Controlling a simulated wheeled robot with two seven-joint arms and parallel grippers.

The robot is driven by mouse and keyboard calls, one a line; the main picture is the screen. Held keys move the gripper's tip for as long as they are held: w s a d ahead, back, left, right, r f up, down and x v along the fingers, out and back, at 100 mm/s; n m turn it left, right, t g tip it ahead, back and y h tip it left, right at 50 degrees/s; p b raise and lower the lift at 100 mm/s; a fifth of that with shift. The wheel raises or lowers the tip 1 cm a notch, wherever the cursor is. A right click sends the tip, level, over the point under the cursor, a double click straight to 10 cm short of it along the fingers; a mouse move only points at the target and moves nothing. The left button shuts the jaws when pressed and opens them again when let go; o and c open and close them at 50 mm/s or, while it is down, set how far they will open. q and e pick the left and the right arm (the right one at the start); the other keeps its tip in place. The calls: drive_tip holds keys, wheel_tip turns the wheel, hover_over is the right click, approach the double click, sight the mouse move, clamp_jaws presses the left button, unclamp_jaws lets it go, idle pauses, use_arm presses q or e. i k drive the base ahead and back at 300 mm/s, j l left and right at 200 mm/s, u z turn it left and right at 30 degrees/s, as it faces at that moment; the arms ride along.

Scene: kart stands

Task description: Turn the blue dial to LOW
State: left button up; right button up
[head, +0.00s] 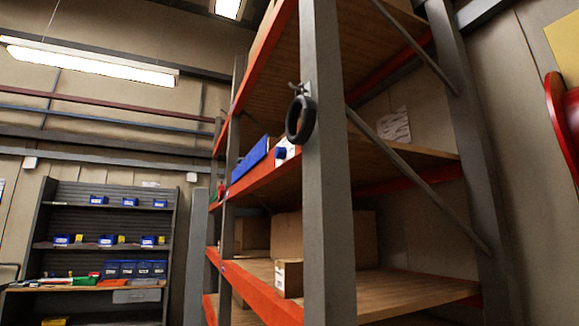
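A small blue knob-like piece (280,155) shows on a white box or plate (291,150) at the middle shelf's front edge, just left of the grey upright. It looks like the blue dial, but it is small and seen from the side. I cannot read any LOW mark or tell where the dial points. The upright hides what lies to its right. Neither of my grippers is in view.
A tall rack with a grey upright (328,220) and orange beams fills the middle and right. A black ring (300,120) hangs on the upright. A workbench (80,289) with blue bins stands left.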

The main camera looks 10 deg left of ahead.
sight(280, 153)
drive_tip(key=i+j+z, duration=0.15)
drive_tip(key=j+z, duration=0.25)
drive_tip(key=j, duration=0.15)
drive_tip(key=i+j+z, duration=0.1)
drive_tip(key=j+z, duration=0.65)
drive_tip(key=j, duration=0.35)
